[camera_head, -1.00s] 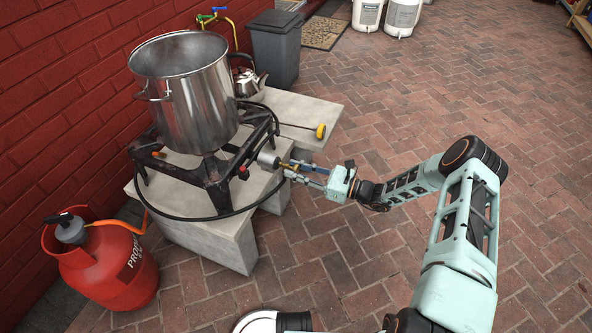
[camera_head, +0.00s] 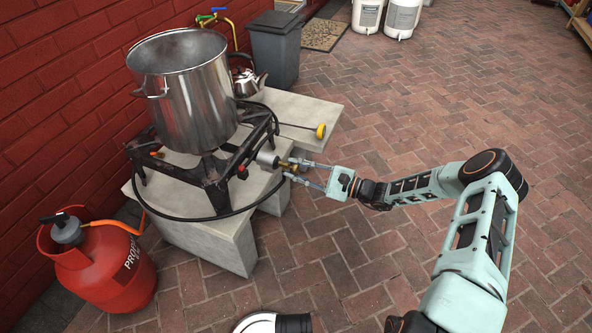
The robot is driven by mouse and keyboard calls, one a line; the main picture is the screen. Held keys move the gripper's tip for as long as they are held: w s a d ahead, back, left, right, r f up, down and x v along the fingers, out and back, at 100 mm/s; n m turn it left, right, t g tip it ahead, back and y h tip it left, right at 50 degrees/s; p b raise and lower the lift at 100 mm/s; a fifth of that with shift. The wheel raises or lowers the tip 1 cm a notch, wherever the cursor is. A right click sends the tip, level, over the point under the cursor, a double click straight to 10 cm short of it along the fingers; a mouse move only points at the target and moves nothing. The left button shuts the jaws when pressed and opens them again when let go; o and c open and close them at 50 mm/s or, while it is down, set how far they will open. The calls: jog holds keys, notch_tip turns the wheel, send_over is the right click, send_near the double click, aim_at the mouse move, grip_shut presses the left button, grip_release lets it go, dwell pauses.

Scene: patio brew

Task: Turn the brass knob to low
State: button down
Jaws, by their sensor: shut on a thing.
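The brass knob (camera_head: 283,164) sits at the front of the burner stand, at the end of a short silvery fitting (camera_head: 266,158). My gripper (camera_head: 291,168) reaches in from the right with its two fingers on either side of the knob, shut on it. The fingers hide part of the knob, and its markings cannot be read at this size. The black burner stand (camera_head: 212,182) carries a large steel pot (camera_head: 190,95).
A red propane cylinder (camera_head: 105,268) stands at the left, with an orange hose. A black hose (camera_head: 180,217) loops around the stand on the concrete slabs (camera_head: 205,241). A yellow-ended rod (camera_head: 320,131) lies behind the gripper. Brick paving on the right is open.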

jog(key=shift+n, duration=1.6)
jog(key=c, duration=1.6)
grip_release()
jog(key=shift+d, duration=0.1)
jog(key=v, duration=1.2)
